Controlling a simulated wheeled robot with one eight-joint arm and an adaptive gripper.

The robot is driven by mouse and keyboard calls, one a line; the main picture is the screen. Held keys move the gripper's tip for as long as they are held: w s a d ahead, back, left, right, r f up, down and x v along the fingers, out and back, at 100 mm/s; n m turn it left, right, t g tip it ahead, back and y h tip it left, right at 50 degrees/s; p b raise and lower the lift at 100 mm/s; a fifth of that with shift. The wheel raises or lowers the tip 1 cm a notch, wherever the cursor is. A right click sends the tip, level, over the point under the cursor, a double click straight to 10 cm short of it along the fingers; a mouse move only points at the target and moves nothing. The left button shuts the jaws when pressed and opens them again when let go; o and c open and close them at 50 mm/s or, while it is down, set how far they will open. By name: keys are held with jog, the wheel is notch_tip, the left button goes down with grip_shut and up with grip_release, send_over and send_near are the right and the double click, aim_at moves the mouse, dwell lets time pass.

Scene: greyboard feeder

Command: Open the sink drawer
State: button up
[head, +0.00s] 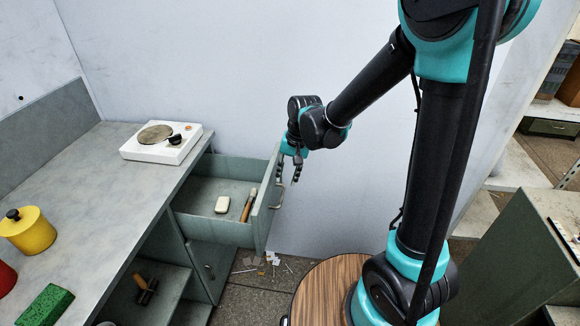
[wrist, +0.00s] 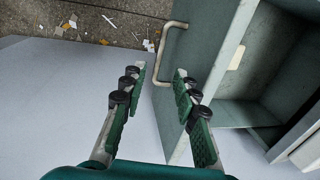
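A grey-green drawer (head: 212,232) under the counter stands pulled well out. A white block (head: 222,204) and a wooden-handled tool (head: 248,205) lie in it. Its front panel (head: 266,203) carries a pale bar handle (head: 280,194), which also shows in the wrist view (wrist: 164,42). My gripper (head: 288,180) is at the top of the front panel, near the handle. In the wrist view my gripper (wrist: 158,72) is open, with a gap between its green-padded fingers. The handle lies beyond the fingertips, not between them. Whether a finger touches the panel I cannot tell. No sink shows.
The counter (head: 110,190) holds a white hot plate (head: 163,143), a yellow pot (head: 27,231) and a green sponge (head: 46,306). Below is an open shelf with a brush (head: 146,289). Scraps (head: 270,260) litter the floor. A round wooden top (head: 320,285) stands right of the drawer.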

jog(key=shift+d+r, duration=0.25)
jog(key=shift+r, duration=0.85)
jog(key=shift+d+r, duration=0.2)
jog(key=shift+r, duration=0.9)
jog(key=shift+d, duration=0.1)
jog(key=s+d+f+t+h, duration=0.1)
jog(key=s+d, duration=0.4)
jog(key=d, duration=0.7)
jog(key=s+d+f+t+h, duration=0.1)
jog(key=s+d+f+t, duration=0.2)
jog(key=d, duration=1)
jog(key=s, duration=0.2)
jog(key=shift+s+f+n, duration=0.3)
jog(key=shift+f+n, duration=0.05)
jog(key=shift+n, duration=0.05)
